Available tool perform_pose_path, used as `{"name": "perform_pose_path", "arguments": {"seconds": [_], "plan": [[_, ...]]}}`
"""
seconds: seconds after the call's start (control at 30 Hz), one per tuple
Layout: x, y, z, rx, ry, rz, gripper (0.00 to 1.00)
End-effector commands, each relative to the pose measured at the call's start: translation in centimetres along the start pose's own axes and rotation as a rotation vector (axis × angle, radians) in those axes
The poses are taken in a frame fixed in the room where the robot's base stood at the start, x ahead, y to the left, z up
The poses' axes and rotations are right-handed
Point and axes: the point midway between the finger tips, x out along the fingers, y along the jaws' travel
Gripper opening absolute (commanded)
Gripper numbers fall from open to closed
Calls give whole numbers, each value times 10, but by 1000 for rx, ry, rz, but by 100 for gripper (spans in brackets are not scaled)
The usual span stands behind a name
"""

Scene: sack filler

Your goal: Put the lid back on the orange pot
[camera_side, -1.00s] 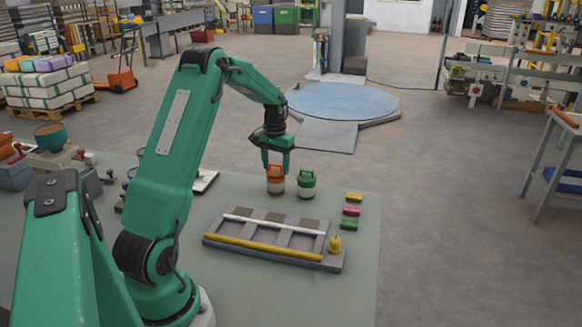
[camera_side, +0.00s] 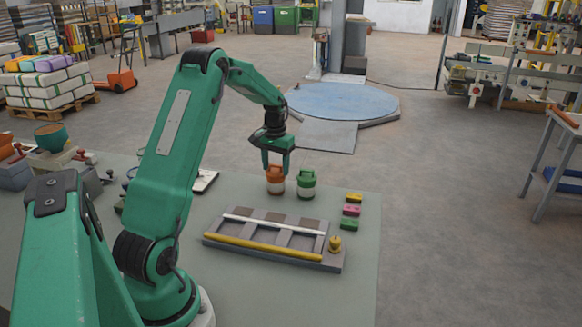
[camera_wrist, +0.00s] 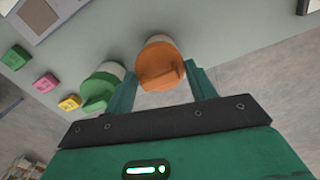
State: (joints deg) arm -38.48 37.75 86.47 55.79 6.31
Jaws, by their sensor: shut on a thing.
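The orange pot (camera_side: 277,189) stands at the far part of the table, with a pale body that shows under its orange lid (camera_side: 275,174). My gripper (camera_side: 275,171) is directly over the pot and shut on the orange lid. In the wrist view the orange lid (camera_wrist: 159,66) shows between my fingers, with a pale edge of the pot behind it. The lid looks level and in line with the pot; I cannot tell whether it is fully seated or slightly above the rim.
A green-lidded pot (camera_side: 306,186) stands close on the right. Yellow (camera_side: 354,197), pink (camera_side: 351,210) and green (camera_side: 349,223) blocks lie farther right. A grey compartment tray (camera_side: 334,262) with a yellow bar and a yellow knobbed piece (camera_side: 334,244) lies nearer. The table is clear right of the tray.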

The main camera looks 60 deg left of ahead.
Motion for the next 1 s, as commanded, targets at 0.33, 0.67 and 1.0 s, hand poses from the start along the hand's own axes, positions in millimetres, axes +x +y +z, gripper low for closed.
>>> {"name": "perform_pose_path", "arguments": {"seconds": [0.33,0.67,1.0], "plan": [[0,0,0,0,0,0,34],[0,0,0,0,0,0,81],[0,0,0,0,0,0,100]]}}
